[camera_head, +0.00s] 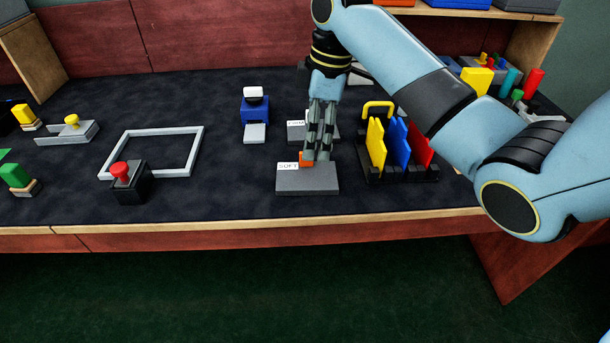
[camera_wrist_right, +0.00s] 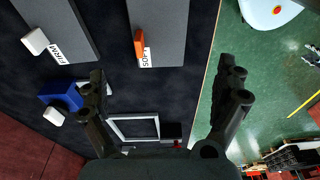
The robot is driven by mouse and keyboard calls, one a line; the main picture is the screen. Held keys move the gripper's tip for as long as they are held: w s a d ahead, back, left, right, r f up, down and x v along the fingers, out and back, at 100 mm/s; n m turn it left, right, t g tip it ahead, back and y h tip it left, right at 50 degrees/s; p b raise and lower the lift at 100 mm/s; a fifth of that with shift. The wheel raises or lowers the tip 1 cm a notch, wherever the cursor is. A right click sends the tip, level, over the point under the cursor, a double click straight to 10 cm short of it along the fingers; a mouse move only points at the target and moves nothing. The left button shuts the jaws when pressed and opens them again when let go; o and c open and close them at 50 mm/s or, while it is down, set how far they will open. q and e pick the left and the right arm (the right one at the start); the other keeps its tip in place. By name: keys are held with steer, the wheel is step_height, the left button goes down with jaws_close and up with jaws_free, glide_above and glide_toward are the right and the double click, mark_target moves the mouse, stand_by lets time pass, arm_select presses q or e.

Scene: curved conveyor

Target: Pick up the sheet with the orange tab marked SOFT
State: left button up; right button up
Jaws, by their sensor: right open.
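The grey sheet (camera_head: 308,180) marked SOFT lies flat near the table's front edge in the head view, with an orange tab (camera_head: 306,158) at its far side. In the right wrist view the sheet (camera_wrist_right: 164,20) is at the top, with its orange tab (camera_wrist_right: 139,44) beside the SOFT label. My right gripper (camera_head: 311,160) points down over the tab in the head view and partly hides it. In the wrist view the right gripper (camera_wrist_right: 165,90) has its fingers wide apart, with nothing between them. I cannot tell the exact height above the tab. My left gripper is out of view.
A second grey sheet (camera_wrist_right: 57,25) with a white tab lies behind. A rack of yellow, blue and red plates (camera_head: 398,172) stands to the right. A blue device (camera_head: 255,110), a grey frame (camera_head: 150,132) and a red-button block (camera_head: 131,184) are to the left.

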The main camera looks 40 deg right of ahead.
mark_target(306, 175)
steer(key=f, duration=0.3)
steer(key=f+b, duration=0.1)
steer(key=f, duration=0.2)
steer(key=a+f, duration=0.1)
steer(key=f, duration=0.3)
steer(key=shift+w+b, duration=0.35)
steer(key=shift+w, duration=0.05)
steer(key=c, duration=0.8)
